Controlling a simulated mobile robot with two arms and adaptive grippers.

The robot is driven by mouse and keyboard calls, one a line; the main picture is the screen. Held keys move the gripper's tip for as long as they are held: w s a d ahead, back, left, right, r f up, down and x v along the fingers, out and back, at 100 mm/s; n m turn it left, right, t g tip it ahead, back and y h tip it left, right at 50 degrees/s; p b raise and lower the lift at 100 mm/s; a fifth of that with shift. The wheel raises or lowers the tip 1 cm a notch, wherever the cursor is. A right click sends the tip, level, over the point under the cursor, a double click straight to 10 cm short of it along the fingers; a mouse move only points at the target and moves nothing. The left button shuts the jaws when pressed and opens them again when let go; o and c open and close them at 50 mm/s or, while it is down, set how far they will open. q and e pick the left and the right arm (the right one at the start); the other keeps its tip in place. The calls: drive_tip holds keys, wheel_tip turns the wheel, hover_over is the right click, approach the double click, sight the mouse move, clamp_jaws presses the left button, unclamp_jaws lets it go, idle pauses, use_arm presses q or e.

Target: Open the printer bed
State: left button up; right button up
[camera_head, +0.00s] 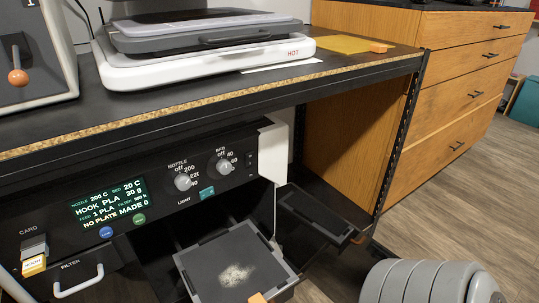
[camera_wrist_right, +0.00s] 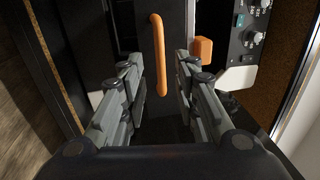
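The printer's dark front panel (camera_head: 150,195) is under the bench, with a lit display and two knobs. Below it a square grey tray (camera_head: 235,270), which looks like the printer bed, bears a pale speckled patch. An orange tab (camera_head: 258,298) is at its front edge. In the right wrist view an orange bar handle (camera_wrist_right: 159,55) stands upright in the picture. My right gripper (camera_wrist_right: 158,88) is open, its fingers on either side of the handle's line; contact is not visible. My left gripper is not in view.
A narrow dark tray (camera_head: 318,212) sits right of the bed. An orange block (camera_wrist_right: 202,50) is beside the handle. The filter drawer's handle (camera_head: 78,283) protrudes at lower left. The bench's front edge (camera_head: 210,108) overhangs the panel. Wooden drawers (camera_head: 450,85) stand behind; floor is clear at right.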

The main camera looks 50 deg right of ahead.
drive_tip(key=v, duration=0.8)
idle(0.4)
